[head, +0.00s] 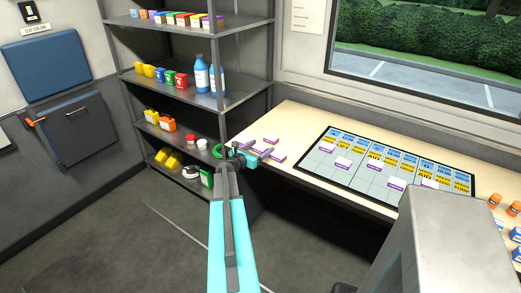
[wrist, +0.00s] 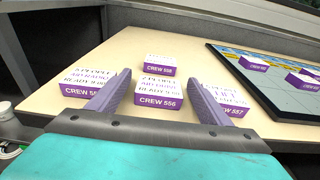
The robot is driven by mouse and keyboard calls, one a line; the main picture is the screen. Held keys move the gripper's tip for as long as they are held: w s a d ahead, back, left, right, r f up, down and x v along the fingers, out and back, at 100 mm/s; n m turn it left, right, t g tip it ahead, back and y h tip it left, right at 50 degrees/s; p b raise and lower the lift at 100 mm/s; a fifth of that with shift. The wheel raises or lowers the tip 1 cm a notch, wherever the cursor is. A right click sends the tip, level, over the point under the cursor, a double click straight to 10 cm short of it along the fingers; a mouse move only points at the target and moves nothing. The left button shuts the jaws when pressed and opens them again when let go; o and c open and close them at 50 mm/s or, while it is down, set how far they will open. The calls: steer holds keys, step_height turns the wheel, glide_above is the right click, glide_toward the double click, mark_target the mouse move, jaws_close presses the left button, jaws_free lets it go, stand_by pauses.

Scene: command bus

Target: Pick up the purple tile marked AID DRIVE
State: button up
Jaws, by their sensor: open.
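Several purple-sided tiles with white printed tops lie on the pale worktop. In the wrist view, a tile marked CREW 556 (wrist: 158,101) lies between the fingers of my gripper (wrist: 160,82). Its top has an AID line, but the rest is too small to read surely. Another tile (wrist: 82,91), at the left, also has an AID line and is partly hidden by the left finger. A tile marked CREW 557 (wrist: 231,112) is partly behind the right finger. A tile marked CREW 558 (wrist: 159,67) lies farther back. My gripper (head: 264,152) is open and holds nothing.
A dark-framed board (head: 331,177) with blue, yellow and purple-edged tiles lies to the right on the worktop (head: 292,117). A metal shelf unit (head: 190,98) with small goods stands at the left. Orange-capped bottles (head: 495,199) stand at the far right.

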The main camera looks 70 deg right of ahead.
mark_target(260, 147)
steer(key=c, duration=1.1)
steer(key=shift+r, duration=0.1)
steer(key=shift+c, duration=0.2)
steer(key=shift+r+b, duration=0.75)
steer(key=shift+r, duration=4.2)
